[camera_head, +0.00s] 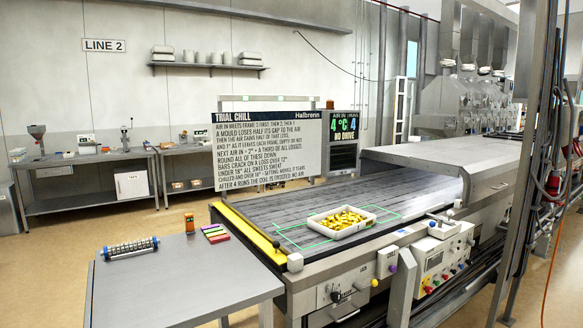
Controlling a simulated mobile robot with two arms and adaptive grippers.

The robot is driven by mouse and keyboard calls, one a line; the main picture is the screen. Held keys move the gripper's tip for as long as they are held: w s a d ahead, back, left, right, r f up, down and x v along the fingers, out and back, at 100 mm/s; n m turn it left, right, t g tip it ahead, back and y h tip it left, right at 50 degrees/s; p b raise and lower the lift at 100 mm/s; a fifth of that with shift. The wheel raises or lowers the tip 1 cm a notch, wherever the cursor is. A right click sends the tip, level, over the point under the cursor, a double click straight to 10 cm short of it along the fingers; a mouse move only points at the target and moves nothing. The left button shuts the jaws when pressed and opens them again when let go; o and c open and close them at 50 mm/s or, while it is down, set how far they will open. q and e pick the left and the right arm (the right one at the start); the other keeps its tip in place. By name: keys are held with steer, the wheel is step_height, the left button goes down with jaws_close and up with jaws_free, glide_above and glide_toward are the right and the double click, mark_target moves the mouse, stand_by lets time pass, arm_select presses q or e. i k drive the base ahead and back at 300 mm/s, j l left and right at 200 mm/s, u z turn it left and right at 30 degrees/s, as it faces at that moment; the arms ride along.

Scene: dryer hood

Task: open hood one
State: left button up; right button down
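A long grey metal hood (412,158) lies over the far part of the belt machine, right of centre. Its lid looks down, with a dark gap along its near edge above the belt. I see no label on it that says which hood it is. Neither of my grippers is in the head view.
A white tray (314,222) of yellow pieces stands on the dark slatted belt (258,205), inside green lines. A steel table (175,284) stands at the front left. Control boxes (440,262) line the machine's near side. Posts and cables (528,150) stand at right.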

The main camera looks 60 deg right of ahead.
mark_target(491, 169)
steer(key=z, duration=3.4)
steer(key=i+l+z, duration=0.25)
steer(key=i, duration=0.9)
steer(key=i+z, duration=0.3)
steer(key=i, duration=2.95)
steer(key=i+l+u, duration=0.2)
steer(key=i, duration=0.3)
steer(key=i+u, duration=0.25)
steer(key=i, duration=0.3)
steer(key=i+l+u, duration=0.2)
steer(key=i, duration=0.25)
steer(key=i+l+u, duration=0.25)
steer(key=i+l, duration=0.15)
steer(key=i, duration=0.1)
